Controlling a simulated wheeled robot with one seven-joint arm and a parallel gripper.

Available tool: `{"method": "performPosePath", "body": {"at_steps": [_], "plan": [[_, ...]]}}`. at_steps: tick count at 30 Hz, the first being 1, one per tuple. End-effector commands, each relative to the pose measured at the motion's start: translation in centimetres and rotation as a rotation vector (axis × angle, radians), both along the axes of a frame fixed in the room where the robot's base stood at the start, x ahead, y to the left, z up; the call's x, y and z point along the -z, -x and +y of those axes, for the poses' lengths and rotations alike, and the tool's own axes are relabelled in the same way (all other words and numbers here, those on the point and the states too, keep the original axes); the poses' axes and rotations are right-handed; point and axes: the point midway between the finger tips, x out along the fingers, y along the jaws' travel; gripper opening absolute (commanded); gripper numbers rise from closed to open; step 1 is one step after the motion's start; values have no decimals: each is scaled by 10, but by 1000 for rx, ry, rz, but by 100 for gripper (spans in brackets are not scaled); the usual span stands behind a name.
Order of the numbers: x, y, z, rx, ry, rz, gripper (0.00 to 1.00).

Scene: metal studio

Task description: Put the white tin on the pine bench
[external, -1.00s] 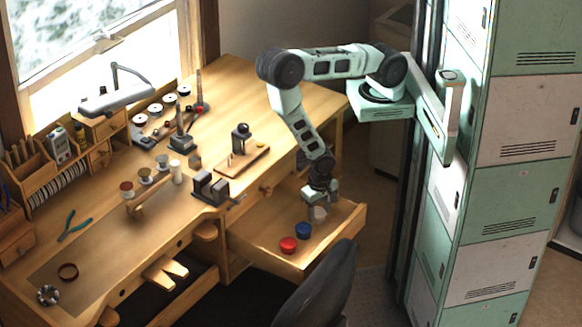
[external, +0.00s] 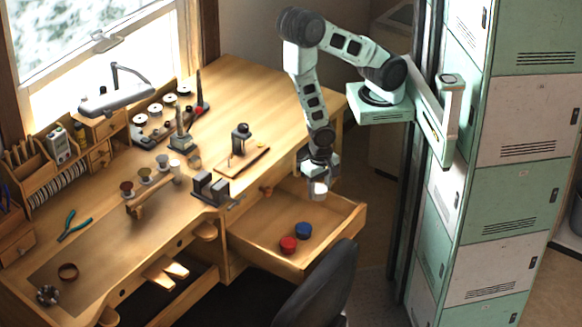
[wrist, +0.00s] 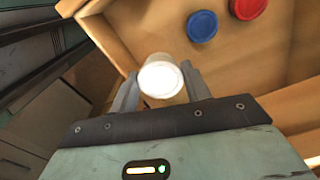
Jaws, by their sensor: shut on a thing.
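The white tin (external: 318,191) is held in my gripper (external: 316,180), above the open drawer. In the wrist view the white tin (wrist: 161,76) sits between the two fingers of my gripper (wrist: 160,88), which are shut on it. The pine bench (external: 262,86) is to the left of my gripper, with its top higher than the drawer floor. Its far right part has bare wood.
The open drawer (external: 262,243) holds a blue tin (external: 304,230) and a red tin (external: 288,244). A wooden board with a small tool (external: 242,160) and a dark metal block (external: 210,188) stand near the bench's front edge. A chair (external: 318,290) is in front; lockers (external: 515,190) stand right.

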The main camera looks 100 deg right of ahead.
Motion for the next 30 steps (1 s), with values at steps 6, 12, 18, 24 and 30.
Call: {"method": "performPosePath", "body": {"at_steps": [6, 12, 18, 24, 30], "plan": [[-43, -51, 4, -190, -3, -15, 25], [-116, -119, -13, -503, 0, -15, 25], [-183, -162, -42, -757, 1, -10, 25], [-229, -191, -70, -934, 1, -12, 25], [-247, -204, -96, -998, 1, -6, 25]]}}
